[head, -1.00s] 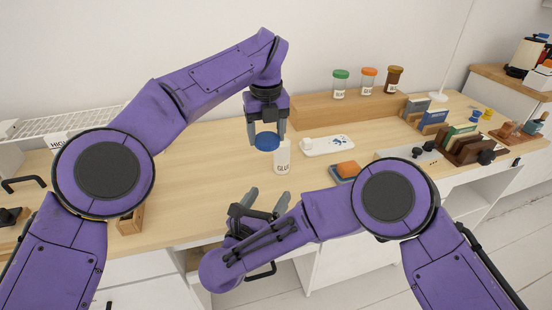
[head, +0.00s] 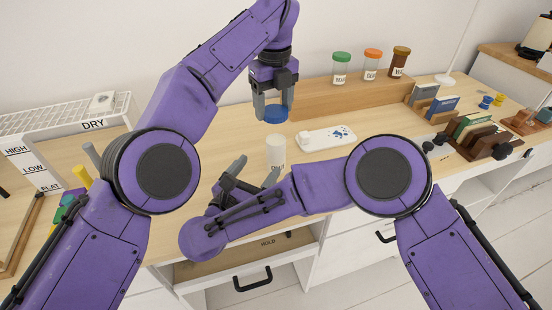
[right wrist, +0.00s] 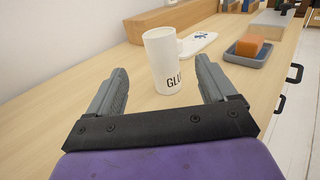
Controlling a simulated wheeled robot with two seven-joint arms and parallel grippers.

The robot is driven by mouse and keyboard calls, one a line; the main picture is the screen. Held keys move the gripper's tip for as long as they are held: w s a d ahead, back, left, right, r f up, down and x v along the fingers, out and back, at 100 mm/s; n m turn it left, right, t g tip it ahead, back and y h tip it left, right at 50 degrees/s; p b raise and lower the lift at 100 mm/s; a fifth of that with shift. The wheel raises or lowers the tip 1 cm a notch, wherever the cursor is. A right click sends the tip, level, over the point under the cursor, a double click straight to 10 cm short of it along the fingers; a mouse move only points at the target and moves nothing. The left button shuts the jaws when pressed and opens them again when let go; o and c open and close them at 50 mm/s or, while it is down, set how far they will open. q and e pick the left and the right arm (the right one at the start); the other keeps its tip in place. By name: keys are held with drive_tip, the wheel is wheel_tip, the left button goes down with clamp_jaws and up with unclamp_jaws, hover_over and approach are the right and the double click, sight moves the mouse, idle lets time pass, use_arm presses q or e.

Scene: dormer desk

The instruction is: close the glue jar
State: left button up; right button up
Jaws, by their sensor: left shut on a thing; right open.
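The white glue jar (head: 276,152) stands upright and without a lid on the wooden desk. It also shows in the right wrist view (right wrist: 162,58), with part of its lettering visible. My left gripper (head: 274,112) is shut on a blue lid (head: 276,115) and holds it above the jar, apart from it. My right gripper (head: 256,172) is open at the front side of the jar. In the right wrist view my right gripper's fingers (right wrist: 160,92) stand left and right of the jar, which is a little beyond them and not gripped.
A white tray with blue marks (head: 328,138) lies right of the jar. Jars with green (head: 341,68), orange (head: 372,66) and brown lids stand on a wooden ledge behind. An orange block sits in a grey dish (right wrist: 247,59). An open drawer (head: 250,256) is below the desk edge.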

sight(279, 142)
use_arm(q)
drive_tip(key=shift+d+f, duration=0.1)
drive_tip(key=shift+d, duration=0.05)
use_arm(e)
drive_tip(key=x, duration=1.2)
drive_tip(key=c, duration=1.5)
use_arm(q)
drive_tip(key=shift+f, duration=2.5)
drive_tip(key=shift+f, duration=0.85)
drive_tip(key=shift+f, duration=0.45)
